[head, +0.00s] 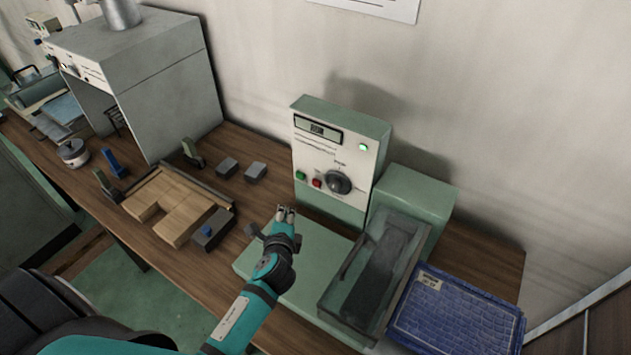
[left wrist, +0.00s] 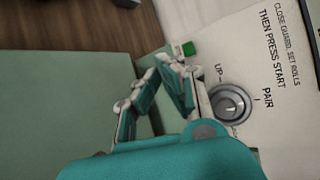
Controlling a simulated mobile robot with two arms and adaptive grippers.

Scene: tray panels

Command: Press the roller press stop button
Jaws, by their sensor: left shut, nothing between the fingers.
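The roller press control box (head: 340,150) is pale with a green casing and stands at the back of the bench. Its front carries a red button (head: 317,183), a green button (head: 300,175) to the left and a dark dial (head: 338,182) to the right. My left gripper (head: 286,212) is shut and empty, in front of and below the buttons in the head view. In the left wrist view the green button (left wrist: 188,48) shows just beyond the fingertips, with the dial (left wrist: 230,103) to the lower right. The red button is not visible there. My right gripper is out of view.
A clear guard (head: 375,275) covers the press at right, beside a blue mat (head: 458,312). A tray of wooden panels (head: 180,202) and a dark block with a blue knob (head: 211,230) lie left of my arm. A lamp (head: 363,147) glows green on the box.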

